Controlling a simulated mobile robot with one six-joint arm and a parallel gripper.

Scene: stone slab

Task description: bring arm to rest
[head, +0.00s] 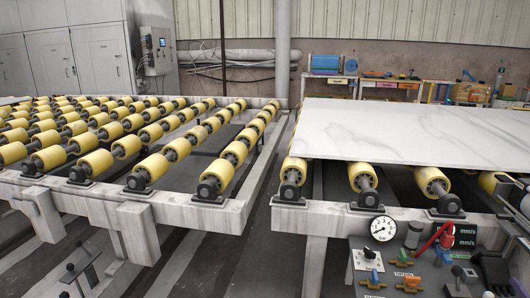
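I cannot make out my arm or my gripper in the head view. A grey and black part (522,200) is cut off by the right edge, and I cannot tell what it is. A white veined stone slab (420,130) lies flat on the yellow rollers of the right conveyor (330,222).
A control panel (340,270) at the bottom right carries a round gauge (382,228), a red lever (432,238), valves and knobs. An empty roller conveyor (100,204) fills the left. Clear floor (215,262) lies between the conveyors. Workbenches (390,90) stand behind.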

